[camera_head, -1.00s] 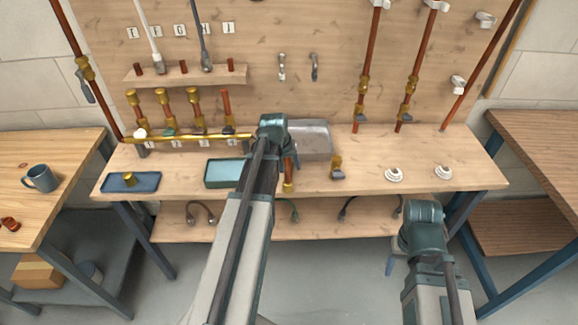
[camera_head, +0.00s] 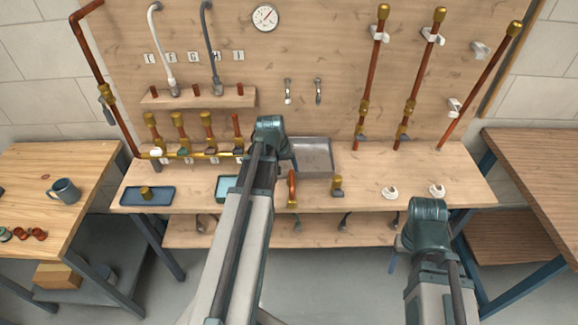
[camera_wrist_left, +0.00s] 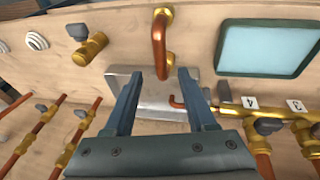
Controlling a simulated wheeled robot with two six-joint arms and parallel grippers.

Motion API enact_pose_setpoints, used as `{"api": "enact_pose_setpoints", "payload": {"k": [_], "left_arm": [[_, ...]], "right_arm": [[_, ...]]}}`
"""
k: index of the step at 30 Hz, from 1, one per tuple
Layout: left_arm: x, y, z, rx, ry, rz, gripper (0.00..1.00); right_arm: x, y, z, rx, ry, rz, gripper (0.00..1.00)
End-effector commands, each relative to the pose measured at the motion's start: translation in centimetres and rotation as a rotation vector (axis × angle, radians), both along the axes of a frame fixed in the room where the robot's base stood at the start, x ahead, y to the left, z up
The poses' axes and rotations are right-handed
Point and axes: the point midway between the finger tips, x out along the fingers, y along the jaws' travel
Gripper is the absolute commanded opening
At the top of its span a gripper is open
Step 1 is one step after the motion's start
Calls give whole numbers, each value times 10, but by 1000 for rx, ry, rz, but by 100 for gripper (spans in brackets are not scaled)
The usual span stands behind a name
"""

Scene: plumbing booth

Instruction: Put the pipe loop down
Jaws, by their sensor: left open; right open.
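The pipe loop (camera_head: 292,185), a bent copper pipe with brass ends, stands on the bench in front of the grey metal tray. In the left wrist view the loop (camera_wrist_left: 158,38) is just beyond the fingertips, between their lines and apart from them. My left gripper (camera_wrist_left: 160,74) is open and empty over the metal tray (camera_wrist_left: 150,108). In the head view my left gripper (camera_head: 272,138) is seen from behind, above and left of the loop, its fingers mostly hidden.
A teal tray (camera_head: 226,187) and a blue tray (camera_head: 133,197) with a brass fitting lie left. A brass valve (camera_head: 337,186) stands right of the loop. White round fittings (camera_head: 390,193) lie further right. A brass manifold (camera_head: 185,156) runs along the back left.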

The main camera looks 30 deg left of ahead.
Motion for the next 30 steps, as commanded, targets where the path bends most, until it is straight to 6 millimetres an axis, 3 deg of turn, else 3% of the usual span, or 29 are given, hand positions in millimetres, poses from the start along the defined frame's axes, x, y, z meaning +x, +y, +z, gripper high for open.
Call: {"api": "enact_pose_setpoints", "payload": {"k": [10,13,16,18,24,30], "left_arm": [[-1,-1,3,0,1,-2,56],[-3,-16,2,5,14,-36,56],[-7,-59,0,20,50,-131,56],[-16,-100,-2,40,89,-230,56],[-61,-211,-6,123,209,-535,56],[-110,-278,-7,208,295,-764,56]], "right_arm": [[0,0,3,0,0,0,62],[0,0,3,0,0,0,62],[0,0,3,0,0,0,62],[0,0,3,0,0,0,62],[0,0,3,0,0,0,62],[0,0,3,0,0,0,62]]}}
